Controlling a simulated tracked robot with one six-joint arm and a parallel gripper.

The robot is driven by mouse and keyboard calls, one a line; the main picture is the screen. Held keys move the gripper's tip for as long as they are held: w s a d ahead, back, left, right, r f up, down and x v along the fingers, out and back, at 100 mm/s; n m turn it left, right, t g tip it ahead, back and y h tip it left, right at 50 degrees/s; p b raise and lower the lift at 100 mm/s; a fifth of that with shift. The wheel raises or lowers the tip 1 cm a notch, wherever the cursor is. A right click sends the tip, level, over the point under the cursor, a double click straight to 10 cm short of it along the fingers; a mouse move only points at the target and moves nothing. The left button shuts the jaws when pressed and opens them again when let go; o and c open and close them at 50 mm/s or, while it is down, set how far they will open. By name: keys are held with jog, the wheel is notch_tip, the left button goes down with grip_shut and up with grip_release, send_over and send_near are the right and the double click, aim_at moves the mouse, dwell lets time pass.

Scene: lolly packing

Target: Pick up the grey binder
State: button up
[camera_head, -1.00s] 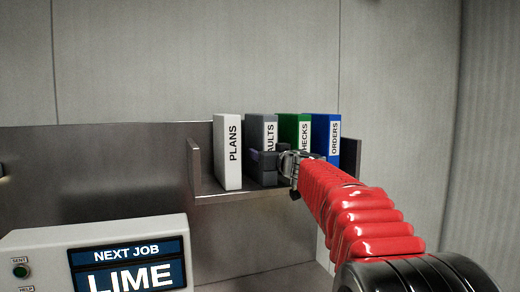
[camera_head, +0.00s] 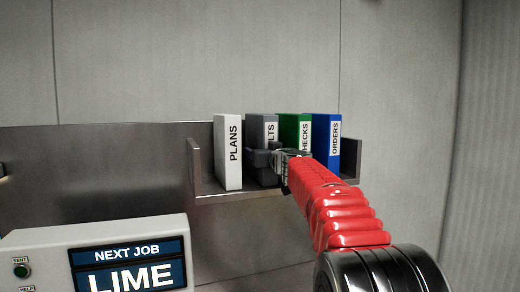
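The grey binder (camera_head: 255,128) stands upright on a metal shelf (camera_head: 225,194), between the white PLANS binder (camera_head: 228,150) and the green CHECKS binder (camera_head: 290,125). Its label is partly covered, with only "LTS" readable. My gripper (camera_head: 262,158) is at the front of the grey binder's lower half, hiding that part of it. The dark fingers are small and overlap the binder, so I cannot tell whether they are open or closed around it.
The blue ORDERS binder (camera_head: 326,140) stands at the right end of the row, near the shelf's right side wall. A white console (camera_head: 40,245) with a LIME screen is at the lower left. The wall behind the shelf is bare.

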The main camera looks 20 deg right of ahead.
jog(key=shift+w, duration=0.4)
jog(key=shift+c, duration=0.5)
grip_shut()
jog(key=shift+r, duration=0.1)
